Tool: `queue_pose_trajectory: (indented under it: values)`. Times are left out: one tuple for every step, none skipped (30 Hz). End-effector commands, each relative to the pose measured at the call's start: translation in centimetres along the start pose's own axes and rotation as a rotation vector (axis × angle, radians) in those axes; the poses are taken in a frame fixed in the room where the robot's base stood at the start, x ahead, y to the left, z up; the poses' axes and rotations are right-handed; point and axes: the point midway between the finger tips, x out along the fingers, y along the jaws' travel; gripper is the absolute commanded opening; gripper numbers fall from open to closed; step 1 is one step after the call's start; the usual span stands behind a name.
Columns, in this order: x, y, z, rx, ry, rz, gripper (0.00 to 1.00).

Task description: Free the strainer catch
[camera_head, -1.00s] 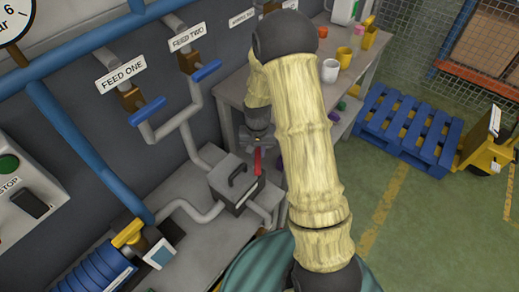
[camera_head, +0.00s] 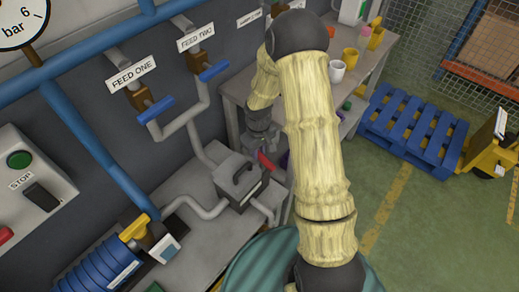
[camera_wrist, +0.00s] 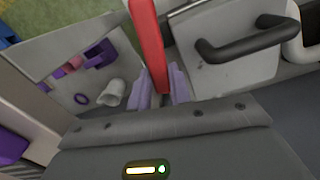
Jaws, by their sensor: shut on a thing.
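The strainer (camera_head: 238,187) is a grey box with a black handle on its lid, in the pipe line above the bench. Its lid (camera_wrist: 235,60) and handle (camera_wrist: 240,47) show at the upper right in the wrist view. The red catch lever (camera_head: 267,161) is at the strainer's right side and slants down to the right. In the wrist view the red lever (camera_wrist: 148,45) runs down between the fingertips. My gripper (camera_wrist: 158,92) is shut on the lever near its lower end in that view. The catch's hinge and hook are hidden.
Blue-handled valves FEED ONE (camera_head: 154,109) and FEED TWO (camera_head: 213,71) stand on pipes behind the strainer. A grey bench (camera_head: 190,240) lies below it. A side table (camera_head: 236,92) with mugs is beyond my arm. Green floor (camera_head: 420,220) is open at right.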

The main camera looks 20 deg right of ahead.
Motion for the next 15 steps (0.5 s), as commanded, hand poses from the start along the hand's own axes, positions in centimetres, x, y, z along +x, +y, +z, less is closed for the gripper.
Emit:
queue_pose_trajectory:
  values:
    - [-0.07,0.01,-0.06,-0.008,0.002,0.001,0.00]
    - [-0.07,0.01,-0.07,-0.010,0.002,0.001,0.00]
    - [-0.07,0.01,-0.07,-0.013,0.002,0.001,0.00]
    - [-0.06,0.01,-0.07,-0.014,0.002,0.001,0.00]
    - [-0.06,0.00,-0.07,-0.015,0.002,0.001,0.00]
    - [-0.06,0.00,-0.07,-0.015,0.002,0.001,0.00]
    - [-0.06,0.01,-0.07,-0.015,0.002,0.001,0.00]
    - [-0.06,0.01,-0.07,-0.015,0.002,0.001,0.00]
    - [-0.06,0.01,-0.07,-0.014,0.003,0.001,0.00]
    - [-0.05,0.01,-0.07,-0.014,0.003,0.001,0.00]
    - [-0.06,0.01,-0.08,-0.014,0.003,0.001,0.00]
    - [-0.06,0.01,-0.08,-0.014,0.003,0.001,0.00]
    - [-0.06,0.01,-0.08,-0.013,0.003,0.001,0.00]
    - [-0.06,0.01,-0.08,-0.013,0.003,0.001,0.24]
    - [-0.05,0.01,-0.07,-0.013,0.003,0.001,0.32]
